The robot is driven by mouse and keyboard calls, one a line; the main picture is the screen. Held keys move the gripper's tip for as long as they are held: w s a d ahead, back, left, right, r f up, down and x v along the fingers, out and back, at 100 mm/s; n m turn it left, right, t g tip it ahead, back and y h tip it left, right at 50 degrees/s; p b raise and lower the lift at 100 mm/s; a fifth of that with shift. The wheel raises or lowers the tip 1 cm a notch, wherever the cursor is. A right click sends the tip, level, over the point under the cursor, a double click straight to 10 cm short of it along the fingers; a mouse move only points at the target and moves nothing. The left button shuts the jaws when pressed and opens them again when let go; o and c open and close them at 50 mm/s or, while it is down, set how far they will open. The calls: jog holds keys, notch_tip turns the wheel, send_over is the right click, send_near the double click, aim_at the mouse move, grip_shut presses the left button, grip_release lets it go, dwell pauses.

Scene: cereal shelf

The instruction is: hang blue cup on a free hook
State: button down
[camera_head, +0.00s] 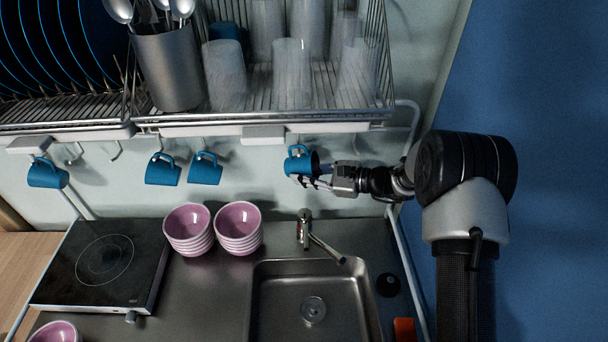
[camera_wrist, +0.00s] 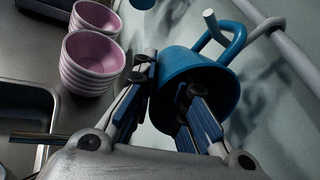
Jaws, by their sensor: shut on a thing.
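The held blue cup (camera_head: 297,161) is below the dish rack, at the right end of the row of hanging cups. My gripper (camera_head: 316,177) comes from the right and is shut on the cup's wall. In the wrist view, the blue cup (camera_wrist: 190,68) is tilted, its mouth facing my gripper (camera_wrist: 168,82). One finger is inside the mouth and the other outside. The handle points up and right, beside a pale hook tip (camera_wrist: 209,17). The tip appears to overlap the handle loop; I cannot tell whether it passes through. Free hooks (camera_head: 116,151) and (camera_head: 75,154) show farther left.
Other blue cups (camera_head: 47,173), (camera_head: 163,170) and (camera_head: 205,169) hang to the left. The dish rack (camera_head: 180,122) with glasses is above. Stacked pink bowls (camera_head: 238,229), a faucet (camera_head: 305,230) and a sink (camera_head: 314,285) are below. A hotplate (camera_head: 104,262) is at left.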

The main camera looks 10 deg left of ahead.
jog(key=shift+f, duration=0.2)
jog(key=c, duration=1.5)
grip_release()
jog(key=shift+v, duration=3.75)
jog(key=shift+d, duration=0.1)
